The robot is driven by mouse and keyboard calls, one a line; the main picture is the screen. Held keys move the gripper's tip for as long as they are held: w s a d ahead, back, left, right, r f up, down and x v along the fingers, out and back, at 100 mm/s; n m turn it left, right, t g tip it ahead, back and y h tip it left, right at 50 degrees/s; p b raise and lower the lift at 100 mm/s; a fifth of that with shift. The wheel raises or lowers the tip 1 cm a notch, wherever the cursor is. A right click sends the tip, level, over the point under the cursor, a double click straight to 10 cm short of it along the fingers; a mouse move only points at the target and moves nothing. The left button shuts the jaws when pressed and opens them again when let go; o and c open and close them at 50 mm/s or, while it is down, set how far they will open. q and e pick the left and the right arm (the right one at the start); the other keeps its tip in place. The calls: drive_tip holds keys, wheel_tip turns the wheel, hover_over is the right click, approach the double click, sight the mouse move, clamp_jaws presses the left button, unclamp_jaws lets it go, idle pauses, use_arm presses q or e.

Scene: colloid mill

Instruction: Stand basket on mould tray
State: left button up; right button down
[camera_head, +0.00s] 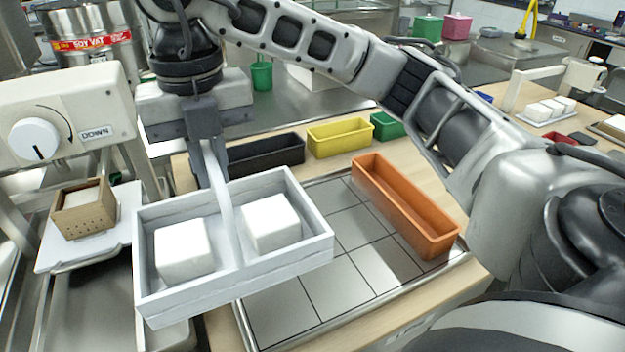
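A pale grey basket (285,276) with two compartments hangs over the left part of the tray. A white block sits in its left compartment (184,250) and another in its right compartment (271,222). My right gripper (208,152), on the arm from the right, is shut on the basket's upright middle handle (222,190). The flat tray with a grid of square plates (345,278), which looks like the mould tray, lies on the wooden table. The basket hides its left part. The basket appears raised above it. My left gripper is out of view.
An orange trough (405,205) stands on the tray's right side. Black (265,153), yellow (340,137) and green (386,125) containers stand behind the tray. A machine with a dial (35,138) and a brown perforated box (84,212) are at the left. The tray's middle is bare.

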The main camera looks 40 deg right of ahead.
drive_tip(key=shift+w+d, duration=0.15)
drive_tip(key=shift+w, duration=0.1)
hover_over(290, 174)
drive_tip(key=a, duration=0.5)
wheel_tip(290, 174, down, 4)
drive_tip(key=d+f, duration=0.2)
drive_tip(key=d+f+b, duration=0.1)
drive_tip(key=d+f, duration=0.1)
drive_tip(key=shift+d+f, duration=0.2)
drive_tip(key=shift+d, duration=0.05)
drive_tip(key=shift+d+f, duration=0.3)
drive_tip(key=shift+f, duration=0.1)
drive_tip(key=f, duration=0.3)
drive_tip(key=shift+d+p, duration=0.3)
drive_tip(key=shift+p, duration=0.05)
drive_tip(key=shift+f, duration=0.35)
drive_tip(key=c, duration=1.8)
unclamp_jaws()
drive_tip(key=o, duration=0.3)
